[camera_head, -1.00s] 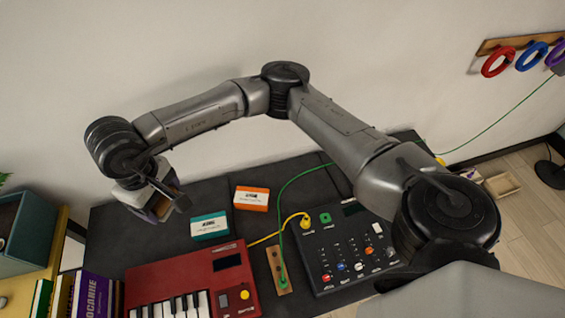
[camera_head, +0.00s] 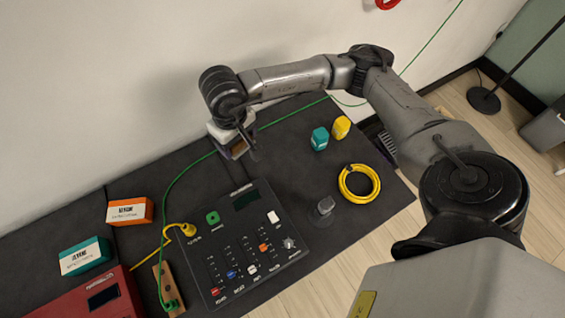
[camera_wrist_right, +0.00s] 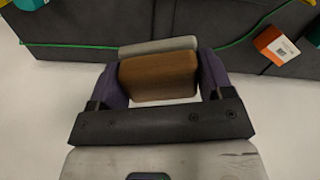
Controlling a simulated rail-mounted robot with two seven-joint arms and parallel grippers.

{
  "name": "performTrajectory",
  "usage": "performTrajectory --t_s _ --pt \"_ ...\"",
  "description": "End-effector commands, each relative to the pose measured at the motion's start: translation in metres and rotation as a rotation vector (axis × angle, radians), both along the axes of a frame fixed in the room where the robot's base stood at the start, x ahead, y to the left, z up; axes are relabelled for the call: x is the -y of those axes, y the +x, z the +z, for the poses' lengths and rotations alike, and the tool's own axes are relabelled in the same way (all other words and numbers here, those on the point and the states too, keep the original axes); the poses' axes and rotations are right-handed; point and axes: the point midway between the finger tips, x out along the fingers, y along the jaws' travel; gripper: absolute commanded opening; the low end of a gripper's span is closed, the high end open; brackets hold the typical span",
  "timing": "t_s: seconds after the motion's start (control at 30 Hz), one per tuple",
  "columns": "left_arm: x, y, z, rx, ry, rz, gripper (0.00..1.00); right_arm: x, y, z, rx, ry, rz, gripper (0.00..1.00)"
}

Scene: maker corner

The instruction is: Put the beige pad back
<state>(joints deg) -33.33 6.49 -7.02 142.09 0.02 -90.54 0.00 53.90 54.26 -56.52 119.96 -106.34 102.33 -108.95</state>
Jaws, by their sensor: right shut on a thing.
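My right gripper (camera_head: 236,146) is shut and hangs above the back of the dark desk, behind the mixer. In the right wrist view its two purple fingers (camera_wrist_right: 161,70) grip a block from both sides. The block has a brown wooden body (camera_wrist_right: 158,82) and a pale grey-beige layer (camera_wrist_right: 158,46) on its far side; I take it to be the beige pad. In the head view it is mostly hidden by the gripper. My left gripper is not in view.
The dark desk (camera_head: 290,140) bears a black mixer (camera_head: 233,258), an orange box (camera_head: 130,211), a teal box (camera_head: 84,257), a coiled yellow cable (camera_head: 359,197) and a dark knob-like object (camera_head: 325,205). A green cable (camera_head: 180,182) runs along the back. Bare desk lies right of the gripper.

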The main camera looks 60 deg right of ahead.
Motion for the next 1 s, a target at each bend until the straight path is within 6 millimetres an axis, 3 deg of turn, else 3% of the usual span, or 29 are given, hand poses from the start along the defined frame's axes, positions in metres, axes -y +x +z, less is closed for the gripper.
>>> performTrajectory --t_s 0.03,0.3,0.6,0.83,1.0 --pt "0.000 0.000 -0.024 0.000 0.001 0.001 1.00 0.013 -0.012 -0.035 -0.008 -0.001 -0.035 0.51" --pt "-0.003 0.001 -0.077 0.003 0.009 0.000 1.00 0.071 -0.060 -0.115 -0.003 -0.005 -0.192 0.51" --pt "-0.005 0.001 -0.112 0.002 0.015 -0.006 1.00 0.106 -0.093 -0.156 0.000 -0.004 -0.261 0.51" --pt "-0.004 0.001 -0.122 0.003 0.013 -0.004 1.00 0.114 -0.103 -0.167 0.000 0.000 -0.272 0.51" --pt "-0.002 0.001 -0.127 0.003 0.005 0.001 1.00 0.115 -0.104 -0.194 -0.002 0.002 -0.274 0.51"
